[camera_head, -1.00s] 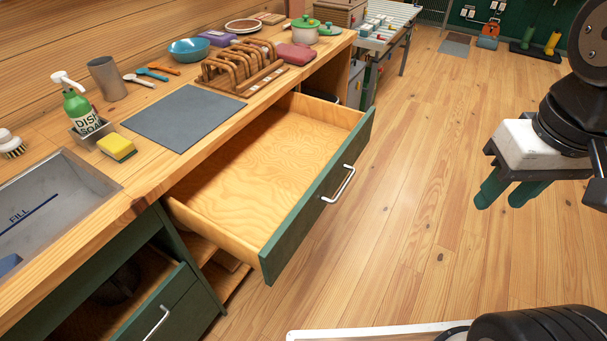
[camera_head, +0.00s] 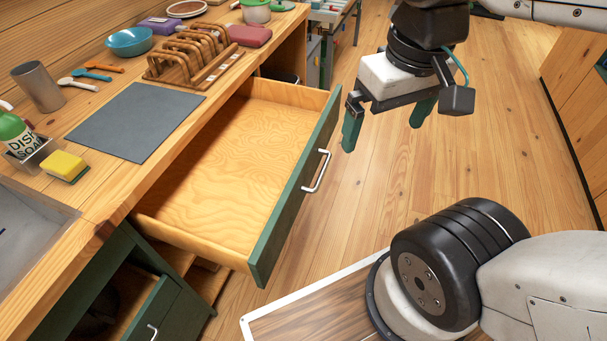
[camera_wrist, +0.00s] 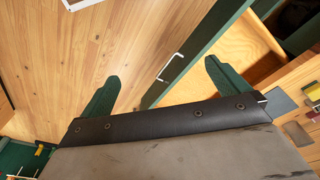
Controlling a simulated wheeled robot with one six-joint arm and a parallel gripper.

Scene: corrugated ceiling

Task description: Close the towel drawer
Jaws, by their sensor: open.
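A wide empty drawer (camera_head: 235,150) with a plywood floor stands pulled out from under the counter. Its green front panel (camera_head: 290,205) carries a silver handle (camera_head: 317,171). No towel shows in it, so I cannot tell whether it is the towel drawer. My gripper (camera_head: 385,130) is open and empty, to the right of the drawer front's far end, apart from it. In the wrist view the drawer's front edge (camera_wrist: 205,50) runs between the spread green fingers, with the handle (camera_wrist: 171,66) also between them.
A lower drawer (camera_head: 150,310) at the bottom left is partly open. The counter holds a grey mat (camera_head: 137,120), a wooden rack (camera_head: 190,60), a blue bowl (camera_head: 129,41) and a sponge (camera_head: 64,166). Open floor lies right of the drawer; a wooden cabinet (camera_head: 580,90) stands farther right.

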